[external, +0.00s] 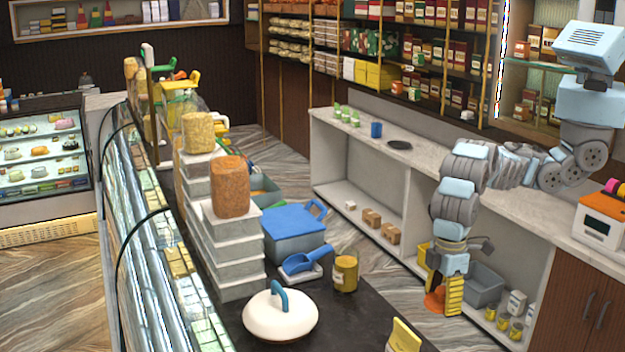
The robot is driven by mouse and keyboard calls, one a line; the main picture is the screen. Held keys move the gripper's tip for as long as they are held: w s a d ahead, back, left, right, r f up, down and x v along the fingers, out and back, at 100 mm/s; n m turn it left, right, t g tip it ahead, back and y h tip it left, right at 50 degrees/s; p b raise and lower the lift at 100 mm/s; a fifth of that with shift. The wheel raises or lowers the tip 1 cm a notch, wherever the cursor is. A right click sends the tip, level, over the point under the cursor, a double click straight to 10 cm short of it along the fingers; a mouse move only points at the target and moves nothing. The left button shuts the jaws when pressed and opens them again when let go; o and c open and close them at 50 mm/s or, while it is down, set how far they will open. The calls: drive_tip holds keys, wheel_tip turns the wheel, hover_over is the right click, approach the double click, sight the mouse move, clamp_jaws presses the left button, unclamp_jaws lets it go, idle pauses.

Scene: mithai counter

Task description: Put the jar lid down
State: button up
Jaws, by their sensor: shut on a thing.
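My gripper (444,290) hangs at the right, pointing down, in front of the white shelf unit and past the dark counter's right edge. Its yellow fingers are shut on an orange piece (433,301), which looks like the jar lid; only part of it shows beside the fingers. It is held in the air. A large orange-brown filled jar (230,187) stands on stacked white boxes on the counter, and a paler yellow one (198,132) stands behind it.
The dark counter (370,318) holds a white domed lid with blue handle (280,318), a yellow tin (345,273), a blue box (293,232) and a blue scoop (300,262). The white back counter (440,170) has a blue cup (376,130), a dark disc (399,145) and free room.

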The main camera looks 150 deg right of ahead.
drive_tip(key=s+d+f+m+b, duration=0.2)
drive_tip(key=s+d+m+b, duration=0.3)
drive_tip(key=s+d+m, duration=0.95)
drive_tip(key=shift+w+d+f+n+b, duration=0.2)
drive_tip(key=shift+w+d+f+n, duration=0.65)
drive_tip(key=shift+w+f, duration=0.6)
drive_tip(key=shift+w+d+f+n+b, duration=0.2)
drive_tip(key=shift+w+d+f+n, duration=0.4)
drive_tip(key=shift+w+d+f, duration=0.75)
drive_tip(key=shift+w+d+f+n+b, duration=0.2)
drive_tip(key=shift+w+d+f+n, duration=0.7)
drive_tip(key=shift+w, duration=0.9)
drive_tip(key=shift+w+a+f+p, duration=0.2)
drive_tip(key=shift+w+f+p, duration=0.1)
drive_tip(key=shift+w+f, duration=0.3)
drive_tip(key=shift+d+f, duration=0.1)
drive_tip(key=shift+f, duration=0.15)
